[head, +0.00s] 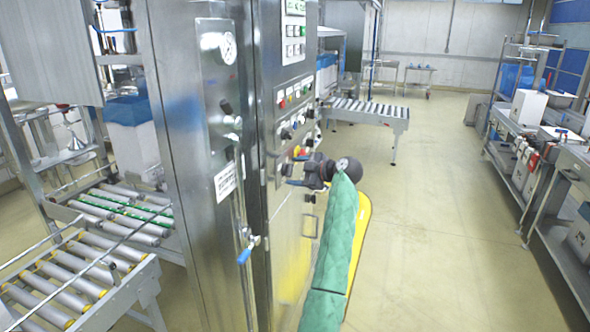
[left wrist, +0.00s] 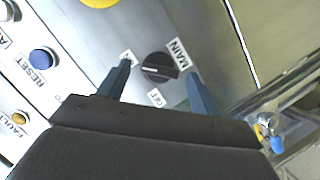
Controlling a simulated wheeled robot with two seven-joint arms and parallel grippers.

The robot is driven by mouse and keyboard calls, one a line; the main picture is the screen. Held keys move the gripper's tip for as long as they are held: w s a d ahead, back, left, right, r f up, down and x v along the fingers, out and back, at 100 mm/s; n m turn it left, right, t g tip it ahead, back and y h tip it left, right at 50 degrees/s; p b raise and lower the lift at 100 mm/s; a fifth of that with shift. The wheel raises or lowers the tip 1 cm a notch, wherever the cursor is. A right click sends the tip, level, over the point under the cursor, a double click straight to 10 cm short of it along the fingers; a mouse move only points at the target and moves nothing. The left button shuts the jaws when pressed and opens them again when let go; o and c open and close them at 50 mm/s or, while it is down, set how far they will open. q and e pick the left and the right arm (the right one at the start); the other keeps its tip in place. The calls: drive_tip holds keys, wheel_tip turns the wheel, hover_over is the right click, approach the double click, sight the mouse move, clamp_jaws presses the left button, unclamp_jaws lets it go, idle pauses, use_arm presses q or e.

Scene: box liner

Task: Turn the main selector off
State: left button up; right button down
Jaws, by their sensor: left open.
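The main selector (left wrist: 160,67) is a round black knob with a bar handle on the steel panel, next to a label reading MAIN (left wrist: 178,52). In the head view, my left gripper (head: 292,170) is at the panel front and hides the selector. My right gripper is not in view.
A blue RESET button (left wrist: 43,60), a yellow FAULT button (left wrist: 20,118) and a yellow part (left wrist: 98,2) are on the panel nearby. A blue-handled valve (head: 246,252) hangs on the cabinet's side. Roller conveyors (head: 70,270) stand left; the floor (head: 440,230) to the right is clear.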

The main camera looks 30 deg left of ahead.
use_arm(q)
drive_tip(key=shift+a+f, duration=0.1)
drive_tip(key=shift+a, duration=0.25)
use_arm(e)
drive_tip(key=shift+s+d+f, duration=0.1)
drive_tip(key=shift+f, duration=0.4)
use_arm(q)
drive_tip(key=c, duration=1)
